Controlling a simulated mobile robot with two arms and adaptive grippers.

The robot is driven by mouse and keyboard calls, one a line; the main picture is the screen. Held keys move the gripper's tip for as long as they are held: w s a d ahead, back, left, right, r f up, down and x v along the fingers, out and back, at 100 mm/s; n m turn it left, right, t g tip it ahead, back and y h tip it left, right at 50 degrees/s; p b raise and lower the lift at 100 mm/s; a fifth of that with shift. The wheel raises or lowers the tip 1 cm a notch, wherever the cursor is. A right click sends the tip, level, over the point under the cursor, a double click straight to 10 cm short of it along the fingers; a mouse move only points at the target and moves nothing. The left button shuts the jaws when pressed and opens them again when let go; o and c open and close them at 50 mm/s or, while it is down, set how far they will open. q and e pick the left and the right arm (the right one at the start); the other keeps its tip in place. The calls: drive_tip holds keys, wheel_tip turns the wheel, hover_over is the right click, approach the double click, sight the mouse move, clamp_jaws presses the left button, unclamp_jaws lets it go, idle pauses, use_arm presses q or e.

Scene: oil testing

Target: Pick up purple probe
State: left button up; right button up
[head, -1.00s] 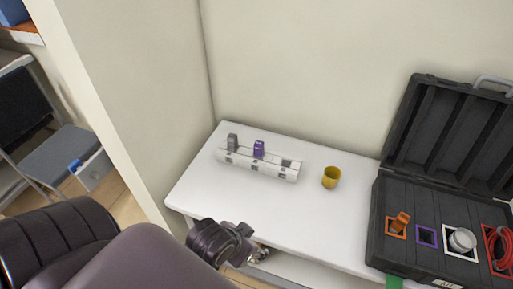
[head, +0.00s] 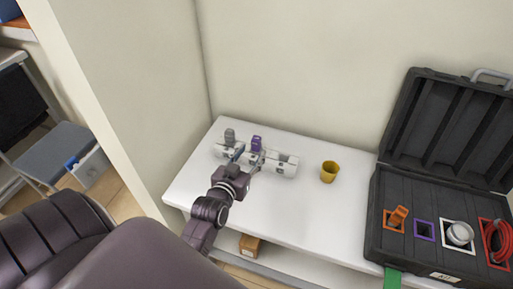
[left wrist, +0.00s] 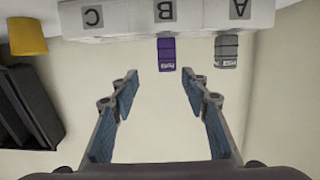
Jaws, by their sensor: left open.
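The purple probe (head: 256,143) stands upright in the middle of a white rack (head: 287,164) on the table. In the left wrist view the purple probe (left wrist: 166,54) sits at the position marked B, and the picture is upside down. My left gripper (head: 248,160) is just in front of the rack, its fingers pointing toward the purple probe. In the left wrist view its two fingers (left wrist: 158,90) are spread wide with nothing between them, and the probe lies just beyond the tips, between their lines. My right gripper does not show.
A grey probe (head: 229,136) stands in the rack left of the purple one. A yellow cup (head: 329,172) stands right of the rack. An open black case (head: 408,248) with several coloured slots is at the right. Walls (head: 300,70) close off the back and left.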

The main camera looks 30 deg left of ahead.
sight(255, 141)
use_arm(q)
drive_tip(key=shift+t+y, duration=0.3)
drive_tip(key=shift+a+p+x, duration=0.2)
drive_tip(key=shift+x, duration=1.2)
drive_tip(key=shift+a+p+x, duration=0.15)
drive_tip(key=shift+p+x, duration=0.1)
drive_tip(key=shift+x, duration=1.1)
drive_tip(key=shift+a+p+x, duration=0.2)
drive_tip(key=shift+x, duration=1.2)
drive_tip(key=shift+s+r, duration=0.15)
drive_tip(key=shift+c, duration=0.4)
clamp_jaws()
